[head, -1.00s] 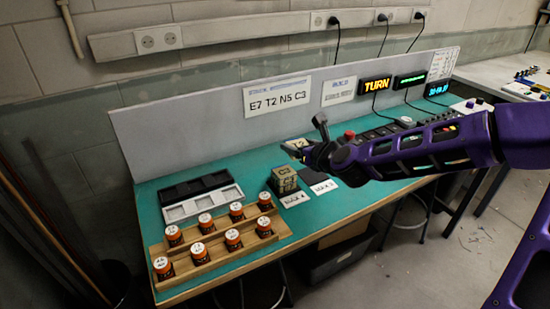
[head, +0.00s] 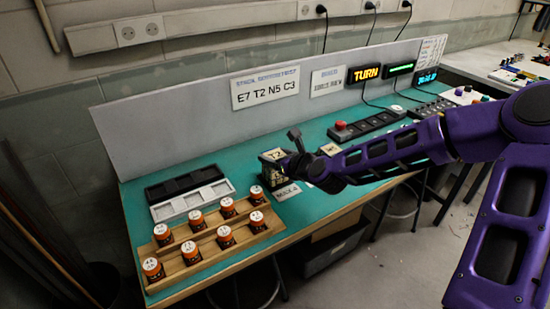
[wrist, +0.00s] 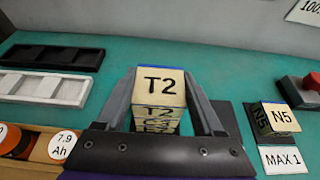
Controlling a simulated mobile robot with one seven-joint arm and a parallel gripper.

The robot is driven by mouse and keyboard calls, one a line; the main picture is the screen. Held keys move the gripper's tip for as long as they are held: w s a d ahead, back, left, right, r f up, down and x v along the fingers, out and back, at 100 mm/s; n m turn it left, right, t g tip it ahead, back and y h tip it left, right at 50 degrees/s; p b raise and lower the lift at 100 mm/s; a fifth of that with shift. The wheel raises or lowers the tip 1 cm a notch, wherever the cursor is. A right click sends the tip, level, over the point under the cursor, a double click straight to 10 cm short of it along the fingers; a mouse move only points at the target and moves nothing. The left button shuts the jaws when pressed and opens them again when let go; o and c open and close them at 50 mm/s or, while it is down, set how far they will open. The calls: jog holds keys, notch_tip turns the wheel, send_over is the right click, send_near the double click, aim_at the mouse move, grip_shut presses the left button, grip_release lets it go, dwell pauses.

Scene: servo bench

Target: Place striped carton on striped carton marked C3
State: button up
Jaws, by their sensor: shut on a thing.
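My gripper (wrist: 160,78) is shut on the striped carton marked T2 (wrist: 159,86), one finger on each side of it. In the head view this carton (head: 271,155) is upright over the left stack position at my gripper (head: 288,160). Below it in the wrist view are more marked carton faces (wrist: 157,127), foreshortened; I cannot read C3 with certainty. I cannot tell whether the T2 carton touches what is below. A carton marked N5 (wrist: 278,118) stands apart to the right on a dark pad.
A MAX 1 card (wrist: 283,159) lies before N5; a MAX 4 card (head: 287,192) lies before the stack. A black tray (head: 184,182) and a white tray (head: 190,202) lie left. Orange-labelled jars (head: 226,238) stand on a wooden rack. A red button (head: 340,126) is behind.

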jog(key=shift+f, duration=0.2)
jog(key=o, duration=1.4)
jog(key=shift+r, duration=0.1)
jog(key=shift+r, duration=0.2)
jog(key=p+v, duration=0.2)
jog(key=v, duration=1)
jog(key=shift+f, duration=0.15)
